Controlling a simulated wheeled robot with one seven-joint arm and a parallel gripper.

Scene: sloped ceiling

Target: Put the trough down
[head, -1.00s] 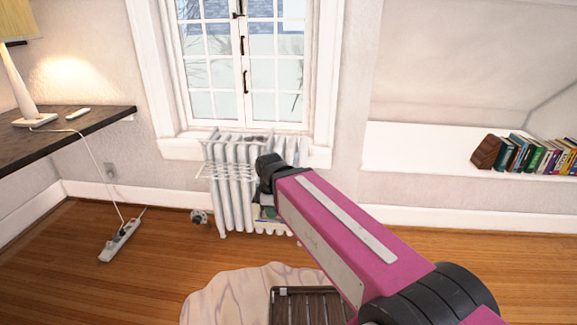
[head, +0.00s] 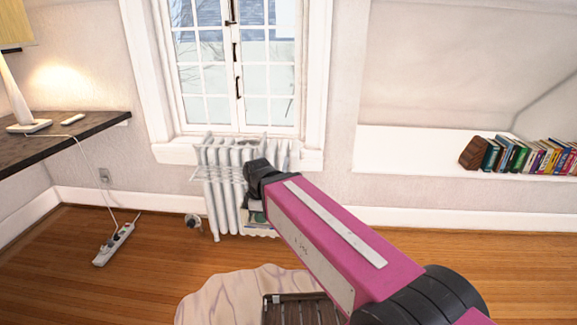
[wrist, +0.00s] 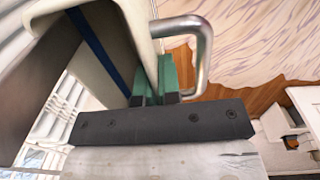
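The trough (wrist: 140,25) appears in the wrist view as a cream, thin-walled body with a blue stripe and a bent metal handle (wrist: 203,50) at its side. My gripper (wrist: 160,82) has green fingertips close together on the edge of its wall, so it appears shut on the trough. The rest of the trough runs out of the wrist view. In the head view my pink arm ends in front of the radiator and hides the gripper. I cannot clearly make out the trough there.
A white radiator (head: 222,190) stands under the window. A marbled pale rug (head: 215,300) carries a dark slatted wooden piece (head: 300,312). A power strip (head: 114,243) lies on the wooden floor at left. Books (head: 520,155) stand on the right ledge. Floor at right is clear.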

